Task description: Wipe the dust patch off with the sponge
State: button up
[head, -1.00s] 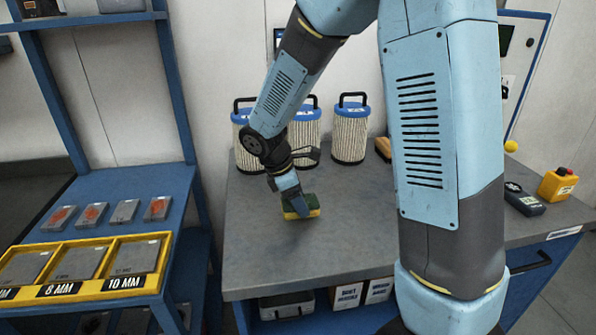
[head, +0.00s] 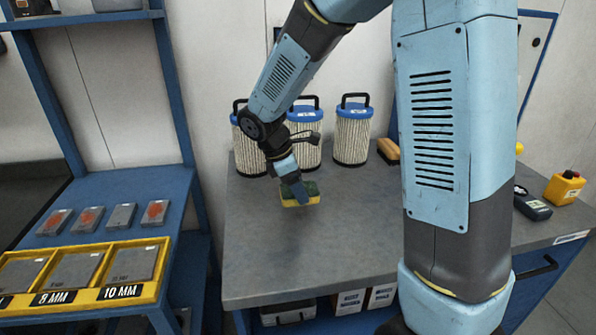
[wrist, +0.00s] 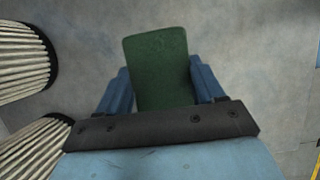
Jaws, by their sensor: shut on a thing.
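My gripper (head: 296,190) is shut on the sponge (head: 312,190), which has a green top and a yellow lower layer. In the head view they are over the grey workbench (head: 300,255), in front of the filter cartridges. The wrist view shows the sponge's green face (wrist: 158,70) between the two blue fingers of my gripper (wrist: 160,90). I cannot tell whether the sponge touches the bench top. I cannot make out a clear dust patch; the bench top only looks mottled.
Several white pleated filters with blue caps (head: 352,135) stand at the back of the bench. A blue rack with a yellow tray (head: 75,295) stands left. The bench front is clear.

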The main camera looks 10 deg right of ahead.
aim_at(306, 189)
jog(key=shift+r, duration=2.2)
jog(key=shift+s, duration=0.15)
